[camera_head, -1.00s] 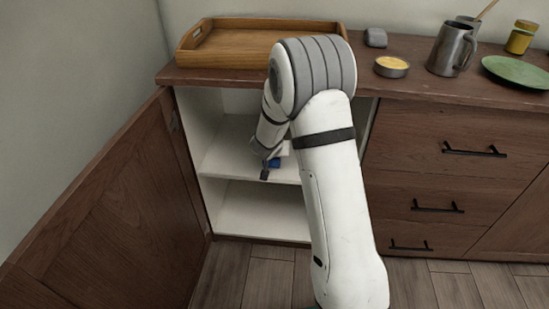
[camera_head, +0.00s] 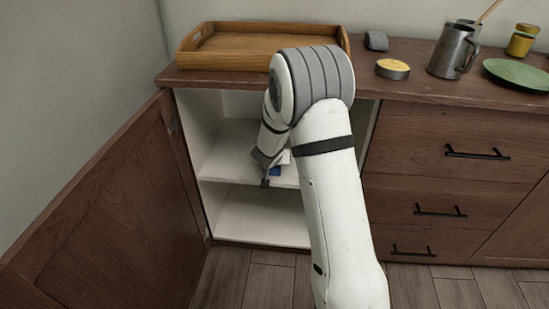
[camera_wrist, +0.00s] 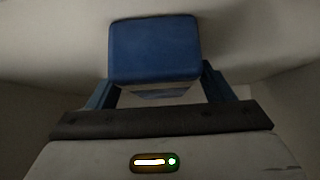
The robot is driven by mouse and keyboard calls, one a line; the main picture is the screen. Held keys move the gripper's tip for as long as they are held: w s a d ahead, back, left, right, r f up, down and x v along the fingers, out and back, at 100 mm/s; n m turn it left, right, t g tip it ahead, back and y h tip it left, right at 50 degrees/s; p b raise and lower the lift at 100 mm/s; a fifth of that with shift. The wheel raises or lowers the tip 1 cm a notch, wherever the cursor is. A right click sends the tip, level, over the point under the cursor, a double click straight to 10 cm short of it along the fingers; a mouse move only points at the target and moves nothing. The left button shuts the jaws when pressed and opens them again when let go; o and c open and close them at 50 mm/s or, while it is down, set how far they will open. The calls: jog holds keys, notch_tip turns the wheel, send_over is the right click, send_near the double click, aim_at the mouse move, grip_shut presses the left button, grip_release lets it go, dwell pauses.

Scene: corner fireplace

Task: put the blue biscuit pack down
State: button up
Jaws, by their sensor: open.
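The blue biscuit pack (camera_head: 275,171) is inside the open cabinet, over the middle shelf (camera_head: 225,169) near its front edge. My arm hides part of it. In the wrist view the pack (camera_wrist: 153,48) fills the upper middle, its blue face toward the camera. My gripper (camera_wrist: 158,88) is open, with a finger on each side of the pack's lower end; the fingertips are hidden. In the head view my gripper (camera_head: 266,180) is at the shelf's front. I cannot tell whether the pack's underside rests on the shelf.
The cabinet door (camera_head: 105,195) stands open on the left. The lower compartment (camera_head: 255,215) looks empty. A wooden tray (camera_head: 235,60), a grey mug (camera_head: 453,50), a yellow-topped tin (camera_head: 392,69) and a green plate (camera_head: 518,72) are on the countertop above.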

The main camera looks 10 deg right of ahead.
jog(key=shift+r, duration=0.3)
jog(key=s+a+r+n+g+y+p, duration=0.1)
jog(key=s+a+r+g+y+p, duration=0.15)
jog(key=s+r, duration=0.7)
jog(key=s+a+r+n+g+y+p, duration=0.1)
jog(key=s+a+r+n+y+p, duration=0.2)
jog(key=s+r, duration=0.6)
jog(key=s+d+r+g+h, duration=0.1)
jog(key=s+d+g, duration=0.1)
jog(key=s, duration=0.7)
jog(key=s+d+r+g+h, duration=0.1)
jog(key=s+d+g, duration=0.1)
jog(key=s, duration=0.7)
jog(key=shift+s+d+r+h+p, duration=0.15)
jog(key=shift+s+d+h+p, duration=0.25)
jog(key=shift+d, duration=0.5)
jog(key=shift+w, duration=0.15)
